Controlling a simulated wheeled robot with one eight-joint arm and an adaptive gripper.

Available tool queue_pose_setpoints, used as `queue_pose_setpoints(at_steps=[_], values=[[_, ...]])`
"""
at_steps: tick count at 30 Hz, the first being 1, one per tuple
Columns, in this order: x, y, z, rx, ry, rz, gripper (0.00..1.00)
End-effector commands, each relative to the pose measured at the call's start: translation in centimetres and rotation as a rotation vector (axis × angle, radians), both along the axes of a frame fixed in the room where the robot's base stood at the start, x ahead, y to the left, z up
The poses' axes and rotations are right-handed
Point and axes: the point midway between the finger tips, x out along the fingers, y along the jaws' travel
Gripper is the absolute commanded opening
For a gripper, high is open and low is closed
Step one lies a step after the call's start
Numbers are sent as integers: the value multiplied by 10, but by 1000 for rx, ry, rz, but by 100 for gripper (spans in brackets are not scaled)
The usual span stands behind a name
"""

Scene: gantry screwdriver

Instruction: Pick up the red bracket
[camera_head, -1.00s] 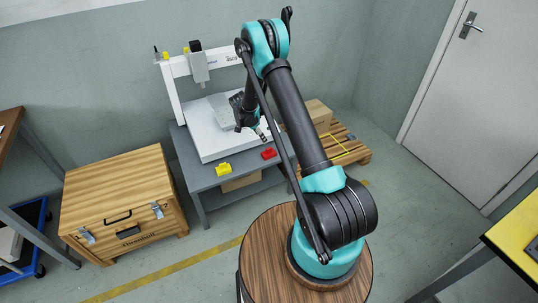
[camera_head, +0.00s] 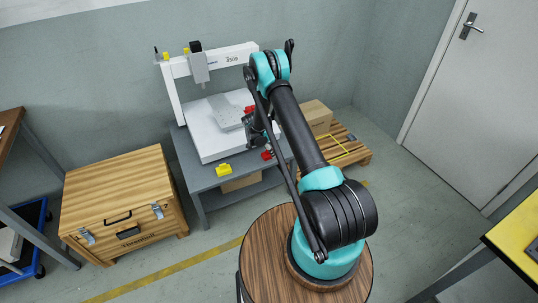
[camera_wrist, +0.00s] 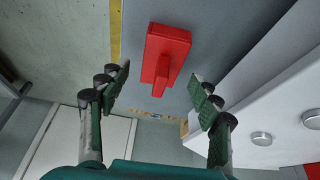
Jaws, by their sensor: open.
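The red bracket (camera_head: 267,155) lies on the grey table's front right part, partly hidden by my arm in the head view. In the wrist view the red bracket (camera_wrist: 172,42) shows a flat plate with a raised flange pointing toward my gripper. My gripper (camera_wrist: 160,88) is open and empty, with one finger on each side of the flange's line. The bracket shows ahead of and between the fingertips, with no visible contact. In the head view the fingers are small and hard to make out against the arm.
A yellow bracket (camera_head: 223,170) lies left on the same grey table (camera_head: 200,181). The white gantry machine (camera_head: 215,149) stands behind, its raised base close to my right finger. Another red piece (camera_head: 250,109) shows near the gantry. A wooden chest (camera_head: 120,200) stands left.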

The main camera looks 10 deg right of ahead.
Motion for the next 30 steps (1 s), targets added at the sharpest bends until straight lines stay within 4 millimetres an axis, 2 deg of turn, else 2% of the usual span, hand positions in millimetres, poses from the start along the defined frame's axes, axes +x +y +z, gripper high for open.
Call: queue_pose_setpoints(at_steps=[7, 20, 30], values=[[0, -1, -3, 0, 0, 0, 64], [0, -1, -2, 0, 0, 0, 10], [0, -1, 0, 0, 0, 0, 9]])
